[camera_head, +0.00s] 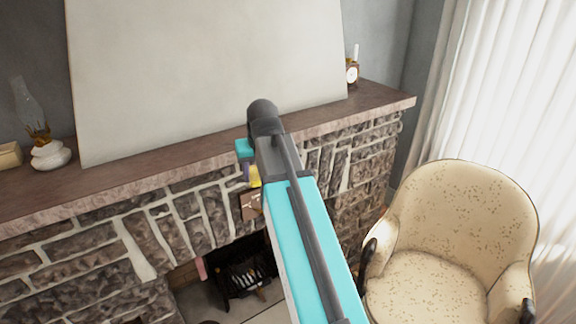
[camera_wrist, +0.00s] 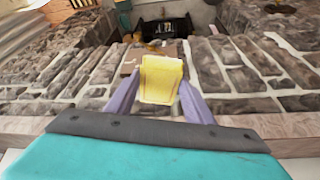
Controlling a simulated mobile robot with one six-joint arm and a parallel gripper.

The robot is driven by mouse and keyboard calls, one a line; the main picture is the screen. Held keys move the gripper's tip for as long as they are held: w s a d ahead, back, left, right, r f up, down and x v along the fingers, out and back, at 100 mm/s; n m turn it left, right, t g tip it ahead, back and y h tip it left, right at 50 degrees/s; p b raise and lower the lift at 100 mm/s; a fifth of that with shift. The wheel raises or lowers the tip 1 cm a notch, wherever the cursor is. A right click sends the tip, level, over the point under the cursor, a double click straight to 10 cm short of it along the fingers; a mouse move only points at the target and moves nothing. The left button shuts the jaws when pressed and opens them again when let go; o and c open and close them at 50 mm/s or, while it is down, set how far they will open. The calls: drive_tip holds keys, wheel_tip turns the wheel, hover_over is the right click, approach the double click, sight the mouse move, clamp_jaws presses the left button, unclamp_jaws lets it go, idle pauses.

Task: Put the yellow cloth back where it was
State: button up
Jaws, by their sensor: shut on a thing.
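The yellow cloth (camera_wrist: 161,80) is held between the two purple fingers of my gripper (camera_wrist: 160,98) in the wrist view. My gripper is shut on it. In the head view a small part of the yellow cloth (camera_head: 254,177) shows beside my arm, in front of the stone fireplace front and just below the mantel edge. My gripper (camera_head: 246,172) is mostly hidden there behind my arm. The cloth appears to be in the air, apart from the stones.
Below is the dark fireplace grate (camera_head: 243,280). A cream armchair (camera_head: 465,220) stands at the right.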

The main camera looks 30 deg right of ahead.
drive_tip(key=w+a+f+n+y+b, duration=0.1)
drive_tip(key=a+f, duration=0.4)
drive_tip(key=a, duration=1)
drive_tip(key=shift+a+n+b, duration=0.15)
drive_tip(key=shift+n+b, duration=0.55)
drive_tip(key=shift+b, duration=0.1)
drive_tip(key=shift+f, duration=0.1)
